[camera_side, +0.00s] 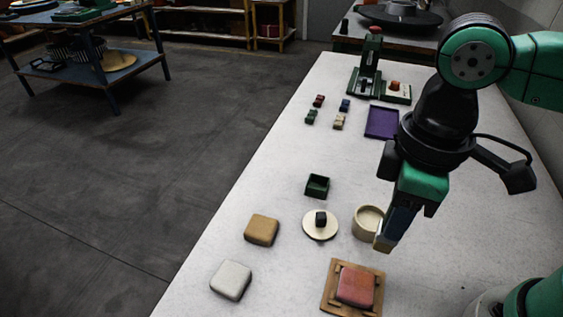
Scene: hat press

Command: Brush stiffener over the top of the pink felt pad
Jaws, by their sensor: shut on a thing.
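The pink felt pad (356,286) lies on a wooden board (335,299) near the front of the white table. My gripper (394,222) points down, above and a little behind the pad's right side. It is shut on a brush (385,243) with a dark blue handle and a pale tip. The tip is apart from the pad in the picture. A cream round pot (368,219) stands just left of the brush; the brush overlaps its right edge in view. I cannot tell whether they touch, nor what the pot holds.
A round pale lid (320,231) with a black knob lies left of the pot. Tan (262,229) and white (231,280) pads lie further left. A green box (317,186) stands behind. A purple tray (382,122), small blocks and a green press (368,75) are at the back.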

